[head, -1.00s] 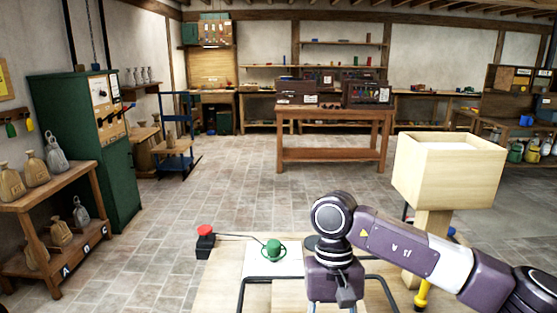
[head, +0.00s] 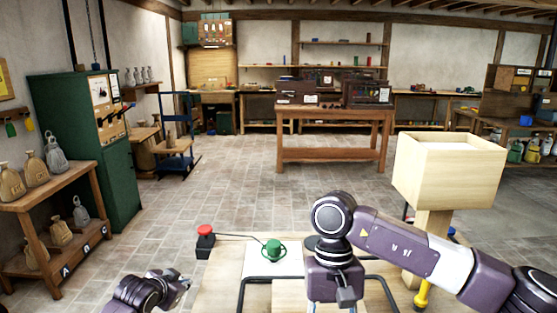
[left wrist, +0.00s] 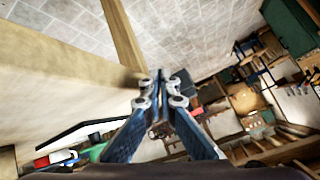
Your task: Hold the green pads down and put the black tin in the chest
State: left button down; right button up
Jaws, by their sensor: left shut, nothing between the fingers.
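My left gripper (head: 182,282) is at the lower left, left of the near wooden table, shut and empty; its closed fingers fill the middle of the left wrist view (left wrist: 162,82). My right arm comes in from the right above the table. Its gripper (head: 345,296) hangs down, and its fingers are too hidden to read. A round green object (head: 273,248) stands on a white sheet on the table. I cannot tell whether it belongs to the green pads. Two dark chest-like boxes (head: 296,90) (head: 367,92) stand on the far brown table. I cannot pick out the black tin.
A red button on a black box (head: 205,241) sits at the near table's (head: 212,295) left corner. A pale wooden bin (head: 440,180) on a post stands right. A green cabinet (head: 85,140) and a shelf of sacks (head: 40,205) are left. The middle floor is clear.

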pick_arm(q)
jog(key=d+r, duration=0.2)
jog(key=s+d+r+h, duration=0.1)
jog(key=d+r, duration=0.1)
jog(key=s+d+r+g+h, duration=0.1)
jog(key=r, duration=0.1)
jog(key=shift+d+r+m, duration=0.3)
jog(key=shift+d+r, duration=0.1)
jog(key=s+d+r+m+g+h, duration=0.1)
jog(key=s+d+r, duration=0.2)
jog(key=s, duration=0.3)
jog(key=s+d+r+m+g+h, duration=0.1)
jog(key=s+d+r+m+g, duration=0.1)
jog(key=s+d+r, duration=0.1)
jog(key=s+d+r+m+g+h, duration=0.1)
jog(key=s+d+r+m+g, duration=0.1)
jog(key=s+d, duration=0.3)
jog(key=shift+s+d+r+h, duration=0.1)
jog(key=shift+s+r, duration=0.15)
jog(key=shift+s, duration=0.35)
jog(key=shift+s+d+r+h, duration=0.1)
jog(key=shift+s+r, duration=0.2)
jog(key=shift+s, duration=0.3)
jog(key=shift+s+d+r+h, duration=0.1)
jog(key=shift+s+r, duration=0.15)
jog(key=shift+s, duration=0.35)
jog(key=shift+w+a+f, duration=0.1)
jog(key=shift+f, duration=2.65)
jog(key=shift+f, duration=0.2)
